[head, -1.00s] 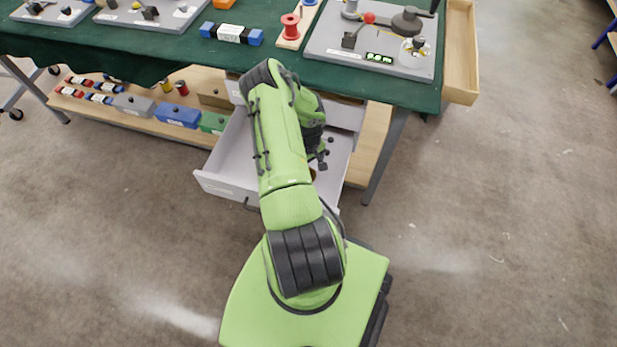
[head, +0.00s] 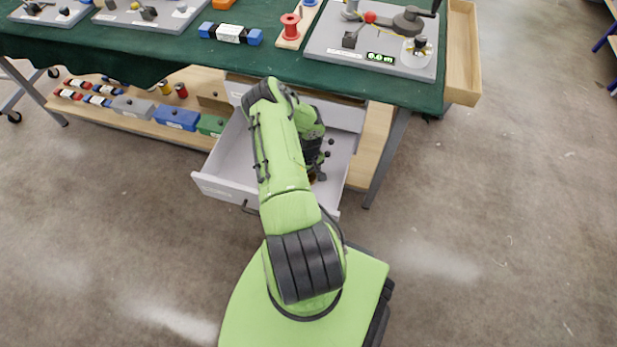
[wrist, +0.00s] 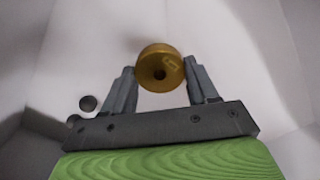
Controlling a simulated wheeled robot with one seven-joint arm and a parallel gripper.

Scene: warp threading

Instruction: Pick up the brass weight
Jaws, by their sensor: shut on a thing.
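The brass weight (wrist: 162,68) is a short gold cylinder with a dark hole in its end face. In the wrist view it sits between the two grey fingers of my gripper (wrist: 162,80), which is shut on it near the fingertips. In the head view my gripper (head: 318,174) is low inside the open drawer (head: 222,176). There only a small brownish bit of the weight shows beside it, mostly hidden by my arm. I cannot tell whether the weight touches the drawer floor.
Dark round knobs (wrist: 88,103) stand in the drawer beside my gripper. The green-covered table (head: 280,65) overhangs the drawer's back. A wooden shelf (head: 150,122) with boxes and spools lies left of the drawer. The concrete floor (head: 490,220) at right is clear.

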